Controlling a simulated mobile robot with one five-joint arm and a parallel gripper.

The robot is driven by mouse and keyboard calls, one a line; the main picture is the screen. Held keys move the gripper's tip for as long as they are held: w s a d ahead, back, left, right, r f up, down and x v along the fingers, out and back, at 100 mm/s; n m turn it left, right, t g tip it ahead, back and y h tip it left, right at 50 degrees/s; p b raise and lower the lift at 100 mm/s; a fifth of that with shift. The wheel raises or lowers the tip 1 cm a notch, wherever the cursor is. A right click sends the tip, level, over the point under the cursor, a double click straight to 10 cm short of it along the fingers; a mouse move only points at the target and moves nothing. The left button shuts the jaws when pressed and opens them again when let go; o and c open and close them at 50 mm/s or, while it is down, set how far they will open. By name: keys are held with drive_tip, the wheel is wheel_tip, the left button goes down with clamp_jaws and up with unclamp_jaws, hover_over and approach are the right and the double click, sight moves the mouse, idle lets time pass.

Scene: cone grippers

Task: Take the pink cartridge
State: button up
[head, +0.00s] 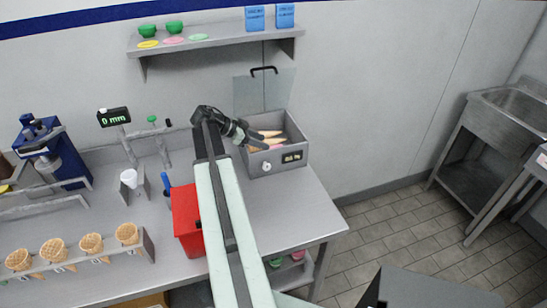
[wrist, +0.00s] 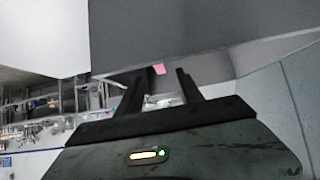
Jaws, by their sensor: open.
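A grey open-topped box (head: 262,165) with a dial and a small display on its front stands at the right end of the counter. Several long pale orange and pink pieces lie inside it. A pink piece, which looks like the pink cartridge (head: 276,147), is partly hidden by the box front and my gripper. My gripper (head: 257,141) is open at the box's left side, over its opening. In the wrist view, a small pink patch (wrist: 159,69) shows just beyond and between the open fingertips (wrist: 158,76). I cannot tell whether they touch it.
The box's clear lid (head: 264,92) stands raised behind it. A red container (head: 187,222) stands beside my arm. A rack with several waffle cones (head: 91,243) is at the front left. A wall shelf (head: 215,38) hangs above.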

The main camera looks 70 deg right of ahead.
sight(273, 146)
drive_tip(key=shift+s+d+f, duration=0.25)
drive_tip(key=shift+s+f, duration=0.05)
drive_tip(key=shift+f, duration=0.05)
drive_tip(key=b+x, duration=0.3)
drive_tip(key=x, duration=0.2)
drive_tip(key=shift+f, duration=0.1)
drive_tip(key=shift+r, duration=0.2)
clamp_jaws()
